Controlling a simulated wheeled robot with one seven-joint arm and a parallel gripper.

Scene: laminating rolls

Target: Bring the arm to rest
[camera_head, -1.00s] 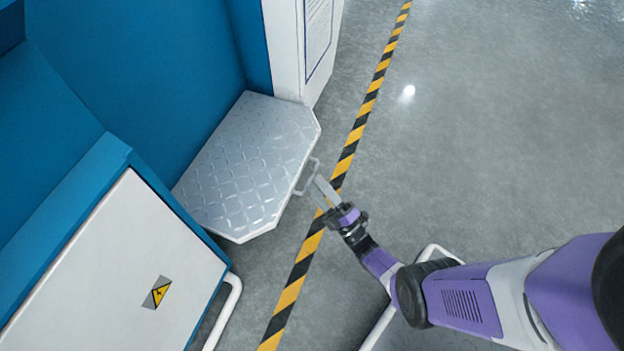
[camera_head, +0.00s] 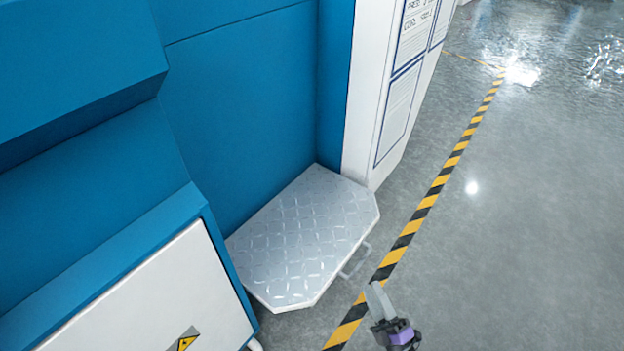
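My gripper (camera_head: 378,300), with pale fingers and a black and purple wrist, shows at the bottom edge, right of centre. Its fingers point up in the picture, over the grey floor beside the striped line. They are seen too small and edge-on to tell whether they are open or shut. No object is seen held. The rest of my arm is out of view below. A grey loop handle (camera_head: 356,262) on the metal tread-plate step (camera_head: 305,238) is above and left of the fingertips, with a visible gap between them.
The blue machine (camera_head: 250,95) and its white lower panel (camera_head: 165,290) with a yellow warning sign fill the left. A white cabinet (camera_head: 385,100) with printed sheets stands behind the step. A yellow-black floor line (camera_head: 430,200) runs diagonally. The floor (camera_head: 540,220) at right is clear.

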